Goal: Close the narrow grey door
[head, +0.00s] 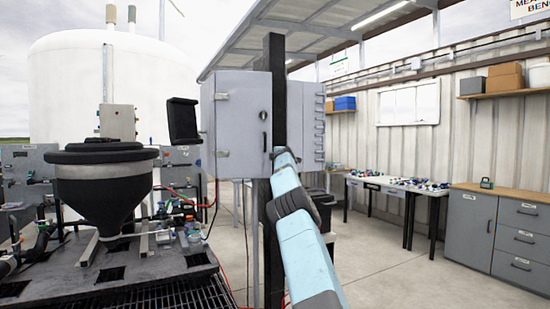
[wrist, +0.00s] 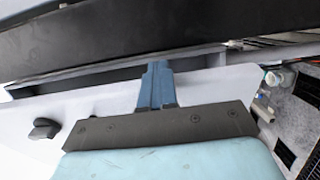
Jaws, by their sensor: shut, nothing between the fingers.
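The narrow grey door (head: 243,125) is on the front of a grey cabinet in the head view, with hinges on its left edge and a dark handle (head: 264,115) near its right edge. How far it stands open is hard to tell. My gripper (wrist: 157,68) shows in the wrist view as two blue fingers pressed together, empty. They lie over a pale grey panel (wrist: 100,110), apparently the door, near its edge by a black post. Contact is unclear. A dark knob (wrist: 45,128) sits on that panel at left. In the head view my arm's end is by the door's lower right.
The black post (head: 274,190) stands right beside the door, and another grey cabinet part (head: 305,120) is behind it. A black hopper (head: 103,180) on a platform is at left. A dark screen (head: 184,120) is left of the cabinet. Floor at right is clear.

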